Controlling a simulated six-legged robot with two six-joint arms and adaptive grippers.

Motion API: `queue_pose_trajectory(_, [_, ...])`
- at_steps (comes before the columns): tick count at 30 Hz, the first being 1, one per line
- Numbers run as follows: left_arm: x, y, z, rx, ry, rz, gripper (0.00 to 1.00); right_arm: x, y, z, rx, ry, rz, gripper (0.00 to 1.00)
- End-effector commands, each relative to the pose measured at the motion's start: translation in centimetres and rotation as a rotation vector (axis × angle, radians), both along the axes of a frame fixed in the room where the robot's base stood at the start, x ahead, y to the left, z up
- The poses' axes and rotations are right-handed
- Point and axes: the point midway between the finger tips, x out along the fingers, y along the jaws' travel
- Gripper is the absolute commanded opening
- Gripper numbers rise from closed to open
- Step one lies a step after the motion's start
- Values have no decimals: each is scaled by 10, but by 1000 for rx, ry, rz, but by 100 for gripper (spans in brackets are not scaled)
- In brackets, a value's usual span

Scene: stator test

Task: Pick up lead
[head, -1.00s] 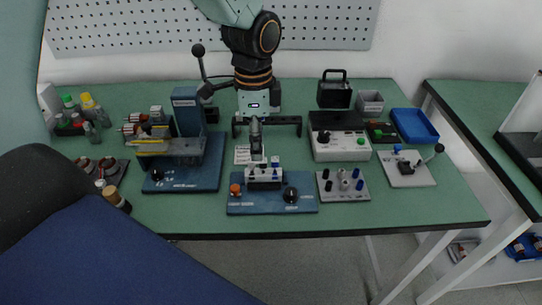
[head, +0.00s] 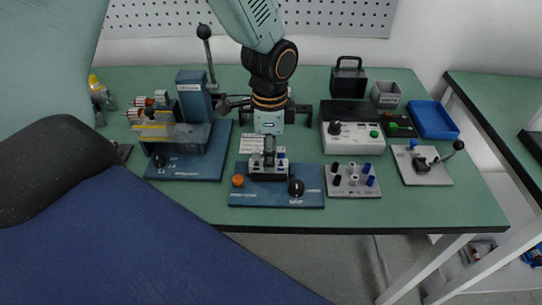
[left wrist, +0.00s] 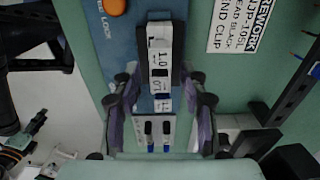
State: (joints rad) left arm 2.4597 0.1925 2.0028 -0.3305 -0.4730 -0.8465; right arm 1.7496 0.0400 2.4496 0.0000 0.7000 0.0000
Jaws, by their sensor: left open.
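My left gripper (head: 269,152) is open over the blue fixture board (head: 247,196), with its dark fingers in front of the black-and-white block (head: 256,172). In the left wrist view the fingers (left wrist: 161,105) stand apart, on both sides of the marked block (left wrist: 160,50); I cannot tell whether they touch it. A card (left wrist: 238,25) beside the board reads "REWORK", "LEAD BLACK" and "END CLIP"; it also shows in the head view (head: 251,143). I cannot pick out the lead for sure. My right gripper is not in view.
A press on a blue base (head: 205,165) stands left of the board. A grey socket plate (head: 353,192), a white meter box (head: 350,140), a lever plate (head: 422,175) and a blue tray (head: 432,118) stand to the right. A black bar (left wrist: 290,85) is near the gripper. The front strip of table is clear.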

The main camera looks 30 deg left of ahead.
Motion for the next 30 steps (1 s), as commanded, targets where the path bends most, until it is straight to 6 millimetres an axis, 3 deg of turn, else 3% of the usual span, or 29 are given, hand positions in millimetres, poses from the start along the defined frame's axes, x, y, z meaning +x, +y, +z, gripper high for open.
queue_pose_trajectory(8, [3, 0, -2, 0, -2, 0, 43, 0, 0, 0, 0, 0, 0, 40])
queue_pose_trajectory(23, [3, 0, -2, 0, -1, 0, 1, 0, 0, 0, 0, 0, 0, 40])
queue_pose_trajectory(30, [3, 0, -2, 0, 0, 0, 0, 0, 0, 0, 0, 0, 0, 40])
